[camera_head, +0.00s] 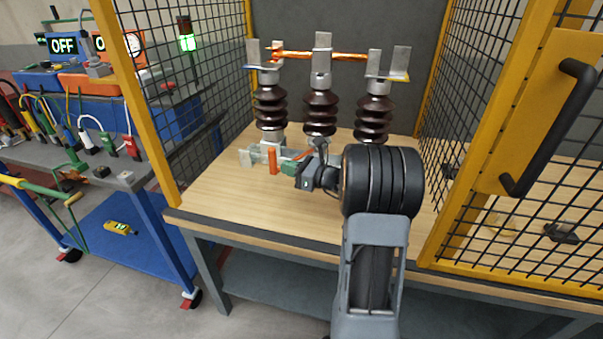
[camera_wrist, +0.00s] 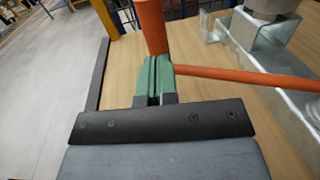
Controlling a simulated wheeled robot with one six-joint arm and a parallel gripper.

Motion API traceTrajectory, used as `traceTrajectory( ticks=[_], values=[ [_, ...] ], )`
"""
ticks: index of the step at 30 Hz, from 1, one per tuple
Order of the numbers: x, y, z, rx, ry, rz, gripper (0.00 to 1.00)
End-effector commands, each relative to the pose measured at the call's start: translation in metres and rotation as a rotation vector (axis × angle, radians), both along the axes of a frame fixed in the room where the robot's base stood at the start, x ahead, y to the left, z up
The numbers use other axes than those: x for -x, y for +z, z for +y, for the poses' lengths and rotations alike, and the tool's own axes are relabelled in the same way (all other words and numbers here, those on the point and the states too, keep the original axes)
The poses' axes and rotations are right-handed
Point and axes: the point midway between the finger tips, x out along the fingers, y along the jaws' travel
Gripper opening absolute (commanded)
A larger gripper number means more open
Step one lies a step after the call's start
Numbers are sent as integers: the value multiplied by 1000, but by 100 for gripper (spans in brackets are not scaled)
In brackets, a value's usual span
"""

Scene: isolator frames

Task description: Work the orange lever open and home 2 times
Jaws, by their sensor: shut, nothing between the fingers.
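The orange lever shows in the head view as an upright orange grip (camera_head: 273,160) in front of the left insulator. In the wrist view the upright orange grip (camera_wrist: 151,25) stands just beyond my fingertips, and an orange rod (camera_wrist: 245,77) runs from there to the right. My gripper (camera_wrist: 155,68) is shut, with its green finger pads together and nothing between them. The pads appear against or very close to the grip; I cannot tell if they touch. In the head view my gripper (camera_head: 284,166) points left, and my wrist hides part of the rod.
Several brown insulators (camera_head: 320,112) stand on the wooden bench (camera_head: 215,190), with a copper-coloured bar (camera_head: 335,56) across their tops. Yellow-framed mesh panels (camera_head: 195,80) flank the bench left and right. A blue trolley (camera_head: 110,225) stands outside on the left.

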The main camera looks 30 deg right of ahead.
Motion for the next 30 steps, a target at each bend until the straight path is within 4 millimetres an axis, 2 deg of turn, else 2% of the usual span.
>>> traceTrajectory(
  ticks=[6,19,25,30],
  values=[
    [-10,0,8,-1,1,1,0],
    [-12,0,10,0,2,0,0],
    [-32,1,21,0,5,0,0],
    [-35,2,26,0,11,-3,0]
  ],
)
